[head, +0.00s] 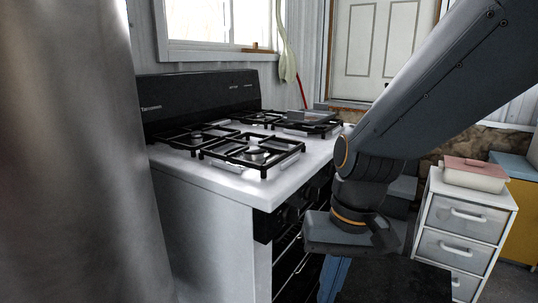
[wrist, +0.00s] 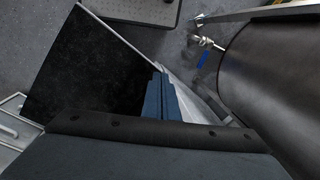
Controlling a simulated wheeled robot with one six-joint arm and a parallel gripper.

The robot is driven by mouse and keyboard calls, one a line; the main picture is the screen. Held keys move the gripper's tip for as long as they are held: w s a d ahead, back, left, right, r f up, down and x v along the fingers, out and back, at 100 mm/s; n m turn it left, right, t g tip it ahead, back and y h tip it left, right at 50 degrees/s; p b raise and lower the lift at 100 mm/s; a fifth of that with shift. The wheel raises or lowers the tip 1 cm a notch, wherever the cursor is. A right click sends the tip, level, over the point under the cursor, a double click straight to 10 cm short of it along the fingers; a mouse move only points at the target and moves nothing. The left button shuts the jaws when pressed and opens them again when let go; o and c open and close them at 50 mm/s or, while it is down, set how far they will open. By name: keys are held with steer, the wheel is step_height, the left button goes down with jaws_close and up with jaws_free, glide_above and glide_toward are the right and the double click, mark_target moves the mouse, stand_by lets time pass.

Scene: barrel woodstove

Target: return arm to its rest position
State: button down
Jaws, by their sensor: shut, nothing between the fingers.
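My arm reaches in from the upper right of the head view and bends down in front of the stove's right side. My gripper (head: 331,280) points downward there, with its blue fingers partly cut off by the bottom edge. In the wrist view the two blue fingers (wrist: 160,97) lie side by side, shut with nothing between them. They hang above the floor, apart from other things as far as I can see.
A white gas stove (head: 225,177) with black grates stands left of my arm. A white drawer unit (head: 465,222) with a pink-lidded box (head: 474,175) is at right. The wrist view shows a dark rounded body (wrist: 282,75) at right and a black panel (wrist: 85,80) at left.

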steer(key=s+d+r+h+p, duration=0.1)
steer(key=d+r+p, duration=0.6)
steer(key=p, duration=0.7)
steer(key=shift+s+d+r+h, duration=0.35)
steer(key=shift+s+d, duration=0.1)
steer(key=shift+d, duration=0.55)
